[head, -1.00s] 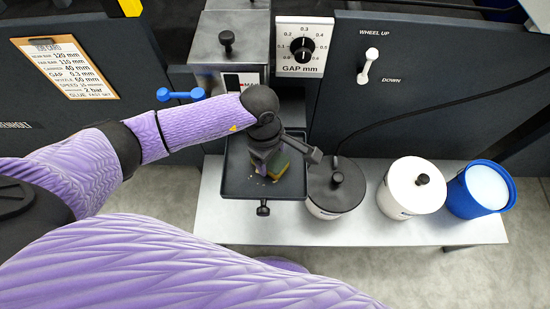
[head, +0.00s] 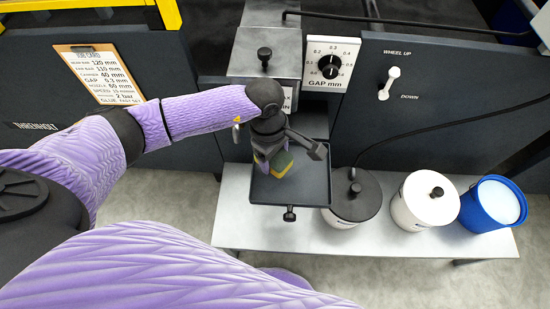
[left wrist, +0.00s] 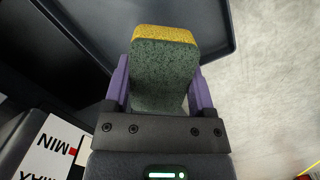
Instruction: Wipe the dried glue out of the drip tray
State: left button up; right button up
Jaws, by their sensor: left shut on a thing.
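The drip tray (head: 310,196) is a dark, shallow square tray with a knob on its front edge, and its rim also shows in the left wrist view (left wrist: 222,60). My left gripper (head: 270,163) is over the tray's left back part, shut on a yellow-and-green sponge (head: 283,166). In the left wrist view the two purple fingers hold the sponge (left wrist: 165,75) from both sides, green face toward the camera. I cannot tell whether the sponge touches the tray floor. No glue specks show on the visible floor; the part under the gripper is hidden. My right gripper is not in view.
A grey-lidded pot (head: 352,197), a white-lidded pot (head: 424,200) and a blue bucket (head: 493,203) stand on the pale bench (head: 290,235) right of the tray. Behind are the gap dial (head: 331,67), a white lever (head: 391,78) and a job card (head: 98,73).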

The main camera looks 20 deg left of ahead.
pick_arm(q)
notch_tip(320, 180, up, 3)
jog(key=shift+f+p, duration=0.1)
jog(key=shift+p, duration=0.65)
jog(key=shift+r, duration=0.35)
